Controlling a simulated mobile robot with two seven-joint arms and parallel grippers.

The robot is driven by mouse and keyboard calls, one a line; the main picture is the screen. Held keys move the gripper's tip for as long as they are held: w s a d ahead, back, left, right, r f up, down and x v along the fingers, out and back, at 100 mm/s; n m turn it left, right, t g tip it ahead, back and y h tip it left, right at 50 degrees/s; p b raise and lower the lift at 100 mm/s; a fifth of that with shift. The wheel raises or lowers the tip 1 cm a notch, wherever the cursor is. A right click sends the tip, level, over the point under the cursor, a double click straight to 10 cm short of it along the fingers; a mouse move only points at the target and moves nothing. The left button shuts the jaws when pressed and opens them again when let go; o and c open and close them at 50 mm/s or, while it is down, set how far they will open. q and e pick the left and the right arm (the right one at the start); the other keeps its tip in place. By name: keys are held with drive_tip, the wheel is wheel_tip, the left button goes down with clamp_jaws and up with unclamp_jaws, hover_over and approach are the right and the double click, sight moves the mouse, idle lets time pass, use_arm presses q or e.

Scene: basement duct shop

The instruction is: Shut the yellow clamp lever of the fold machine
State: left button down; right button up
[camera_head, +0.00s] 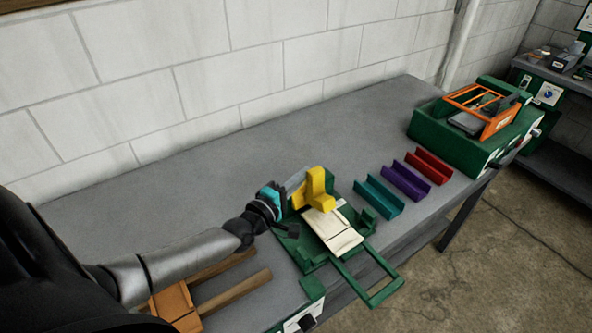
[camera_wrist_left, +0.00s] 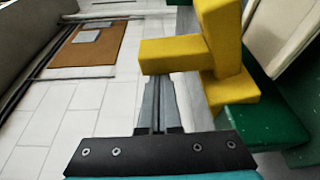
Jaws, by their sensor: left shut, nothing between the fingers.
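The fold machine is a green frame (camera_head: 315,262) on the grey bench, with a cream plate (camera_head: 333,232) in its middle. The yellow clamp lever (camera_head: 318,188) stands upright at its back. In the left wrist view the lever (camera_wrist_left: 222,40) has a yellow block sticking out to the left. My left gripper (camera_head: 298,180) comes from the left and is just left of the lever. In the left wrist view its fingers (camera_wrist_left: 158,80) are together, empty, with their tips close to the underside of that block. I cannot tell if they touch. My right gripper is out of view.
Teal (camera_head: 379,197), purple (camera_head: 406,181) and red (camera_head: 433,166) channels lie right of the fold machine. A green machine with an orange frame (camera_head: 497,130) stands farther right. Wooden bars (camera_head: 235,290) lie at front left. The bench's back left is clear.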

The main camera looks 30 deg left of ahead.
sight(317, 188)
use_arm(q)
drive_tip(key=shift+s+d+f+m+t+b, duration=0.2)
drive_tip(key=shift+d+f+m+b, duration=0.15)
drive_tip(key=shift+d+m, duration=0.2)
drive_tip(key=shift+s+d+f+m+t+b, duration=0.2)
drive_tip(key=shift+d+m+b, duration=0.1)
drive_tip(key=shift+d+m, duration=0.25)
drive_tip(key=shift+s+d+f+m+t+h+b, duration=0.2)
drive_tip(key=shift+d+f+m+b, duration=0.2)
drive_tip(key=shift+m, duration=0.35)
drive_tip(key=shift+s+d+f+m+t+h+b, duration=0.1)
drive_tip(key=shift+s+d+f+m+t+b, duration=0.15)
drive_tip(key=shift+m+b, duration=0.4)
drive_tip(key=shift+w+d, duration=0.1)
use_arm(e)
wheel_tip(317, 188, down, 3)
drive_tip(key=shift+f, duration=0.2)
use_arm(q)
drive_tip(key=shift+d+f+m, duration=0.1)
drive_tip(key=shift+m, duration=0.2)
